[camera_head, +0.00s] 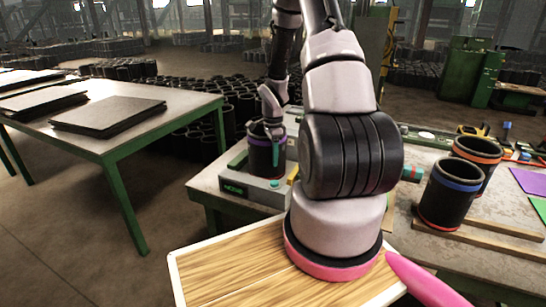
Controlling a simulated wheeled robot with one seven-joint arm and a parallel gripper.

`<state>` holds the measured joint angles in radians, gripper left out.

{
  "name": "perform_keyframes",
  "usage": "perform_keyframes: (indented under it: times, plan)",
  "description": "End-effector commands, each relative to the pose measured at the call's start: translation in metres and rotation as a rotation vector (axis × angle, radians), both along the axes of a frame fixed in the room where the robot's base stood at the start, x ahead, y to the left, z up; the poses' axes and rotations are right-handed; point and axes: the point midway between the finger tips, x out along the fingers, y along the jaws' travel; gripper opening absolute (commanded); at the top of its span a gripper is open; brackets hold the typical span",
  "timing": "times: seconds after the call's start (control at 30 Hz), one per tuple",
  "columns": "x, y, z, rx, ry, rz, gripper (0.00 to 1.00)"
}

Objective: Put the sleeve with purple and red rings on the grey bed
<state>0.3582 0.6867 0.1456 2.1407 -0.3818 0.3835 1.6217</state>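A black sleeve with a purple ring near its top (262,158) stands upright at the grey bed (237,180), a low grey box with a green label on its front. The sleeve's lower end is partly hidden, and I cannot make out a red ring on it. My gripper (267,140) is right at the sleeve's top, with a teal finger pointing down in front of its wall. I cannot tell whether the fingers press on the wall or stand apart from it. My own arm hides the area just right of the bed.
A black sleeve with blue and red rings (448,196) and one with an orange ring (481,151) stand on the right of the workbench (480,262), near wooden strips. Purple (530,181) and green sheets lie at the far right. A table with dark sheets (160,146) stands left.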

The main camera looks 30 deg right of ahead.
Motion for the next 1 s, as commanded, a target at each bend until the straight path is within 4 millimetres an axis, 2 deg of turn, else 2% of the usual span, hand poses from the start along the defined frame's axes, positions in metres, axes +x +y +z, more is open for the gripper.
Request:
perform_keyframes:
  times: [0.2,0.33,0.7,0.8,1.0]
  plan:
    - [0.000,0.000,0.001,0.000,0.000,0.000,0.40]
    - [0.001,0.000,0.013,-0.001,-0.004,-0.001,0.40]
    - [0.001,0.000,0.089,-0.003,-0.005,-0.001,0.40]
    - [0.001,0.000,0.105,-0.001,-0.003,-0.001,0.40]
    - [0.000,0.001,0.124,-0.002,-0.005,0.007,0.40]
